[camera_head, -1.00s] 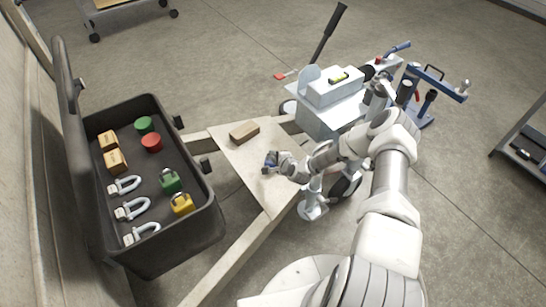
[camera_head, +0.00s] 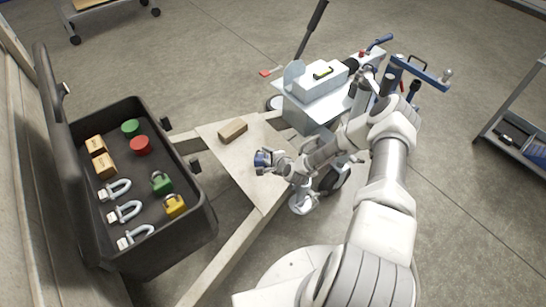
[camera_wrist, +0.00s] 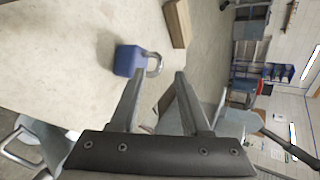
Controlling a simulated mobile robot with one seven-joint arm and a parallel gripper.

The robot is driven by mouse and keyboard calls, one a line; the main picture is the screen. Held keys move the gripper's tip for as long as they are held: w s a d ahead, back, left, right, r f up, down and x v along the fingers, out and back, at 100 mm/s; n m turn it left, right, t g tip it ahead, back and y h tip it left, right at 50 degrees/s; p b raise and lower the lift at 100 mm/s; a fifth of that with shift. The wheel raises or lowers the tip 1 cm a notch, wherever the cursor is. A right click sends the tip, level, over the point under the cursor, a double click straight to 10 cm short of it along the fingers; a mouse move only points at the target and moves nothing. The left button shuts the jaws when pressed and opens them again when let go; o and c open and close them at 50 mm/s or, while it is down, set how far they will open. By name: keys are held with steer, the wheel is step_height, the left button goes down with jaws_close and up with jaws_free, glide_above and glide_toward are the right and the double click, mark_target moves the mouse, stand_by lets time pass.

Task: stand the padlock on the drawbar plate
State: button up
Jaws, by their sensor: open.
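A blue padlock (camera_head: 261,160) with a grey shackle is on the pale drawbar plate (camera_head: 262,197). In the wrist view the padlock (camera_wrist: 128,61) appears to stand upright on the plate (camera_wrist: 60,75), shackle up, with a shadow beside it. My gripper (camera_head: 274,159) is just to the right of the padlock in the head view. In the wrist view my gripper (camera_wrist: 160,75) is open, with nothing between its fingers. The padlock lies just beyond the fingertips, towards the left one. Whether that fingertip touches it I cannot tell.
A brown block (camera_head: 233,130) lies on the plate near its far edge. A black open case (camera_head: 205,225) at left holds shackles, green and yellow padlocks, round red and green pieces and small boxes. A grey box-like unit (camera_head: 312,105) stands behind the plate.

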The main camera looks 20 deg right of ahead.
steer(key=p+v, duration=0.1)
steer(key=v, duration=0.6)
steer(key=shift+s+p, duration=0.2)
steer(key=shift+p, duration=0.15)
steer(key=shift+d+r, duration=0.1)
steer(key=shift+r, duration=0.1)
steer(key=s+d+r+n+g+h, duration=0.1)
steer(key=s+r+n+g+h, duration=0.15)
steer(key=r+n, duration=0.9)
steer(key=s+d+r+n+g+h, duration=0.1)
steer(key=s+d+r+n+g, duration=0.15)
steer(key=r, duration=1.75)
steer(key=s+a+r+n, duration=0.2)
steer(key=s+a+r, duration=0.1)
steer(key=s+r, duration=0.5)
steer(key=s+a+r+n, duration=0.2)
steer(key=s+r, duration=0.7)
steer(key=s, duration=0.6)
steer(key=shift+a+y, duration=0.35)
steer(key=shift+a, duration=0.45)
